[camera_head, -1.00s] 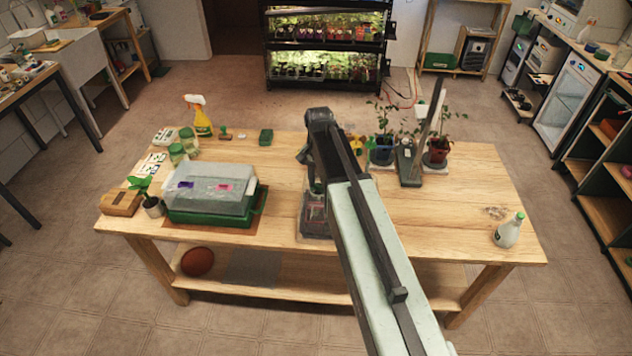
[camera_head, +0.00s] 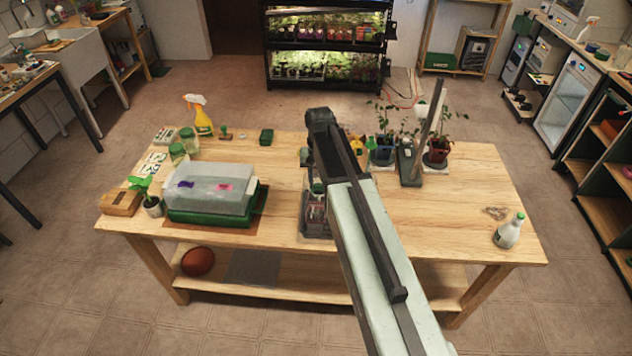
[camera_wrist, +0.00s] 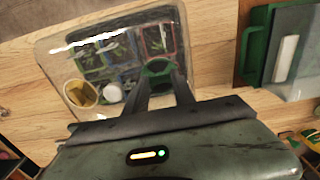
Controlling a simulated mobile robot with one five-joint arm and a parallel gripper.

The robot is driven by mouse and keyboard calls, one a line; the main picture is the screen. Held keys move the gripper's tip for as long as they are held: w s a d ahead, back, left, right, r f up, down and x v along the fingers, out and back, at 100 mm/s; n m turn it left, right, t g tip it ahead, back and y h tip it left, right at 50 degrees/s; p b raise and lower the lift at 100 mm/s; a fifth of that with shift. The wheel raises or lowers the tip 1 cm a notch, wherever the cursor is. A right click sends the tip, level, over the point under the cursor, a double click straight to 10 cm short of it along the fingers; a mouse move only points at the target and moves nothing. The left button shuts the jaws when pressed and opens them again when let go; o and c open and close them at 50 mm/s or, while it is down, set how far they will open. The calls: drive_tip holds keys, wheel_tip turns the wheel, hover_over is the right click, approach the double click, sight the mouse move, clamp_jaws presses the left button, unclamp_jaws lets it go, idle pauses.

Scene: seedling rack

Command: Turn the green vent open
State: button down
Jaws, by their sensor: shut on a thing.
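The green vent (camera_wrist: 158,67) is a round green piece on top of a clear lidded box (camera_wrist: 60,45). In the wrist view my gripper (camera_wrist: 160,80) reaches over the near edge of the box, with its two dark fingers shut on the vent. The fingers cover part of it, so I cannot tell how far it is turned. In the head view the clear box (camera_head: 316,230) stands at the table's near middle, mostly behind my arm. The vent cannot be made out clearly there.
A green tray with a cloudy lid (camera_head: 212,187) stands left of the clear box. Potted plants (camera_head: 437,150) stand at the right rear. The table (camera_head: 465,195) is mostly bare on the right.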

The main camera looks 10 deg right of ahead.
sight(319, 185)
drive_tip(key=c, duration=1)
unclamp_jaws()
drive_tip(key=shift+c, duration=0.2)
wheel_tip(319, 185, up, 8)
drive_tip(key=p, duration=0.8)
drive_tip(key=shift+f, duration=0.1)
drive_tip(key=shift+s+f, duration=0.1)
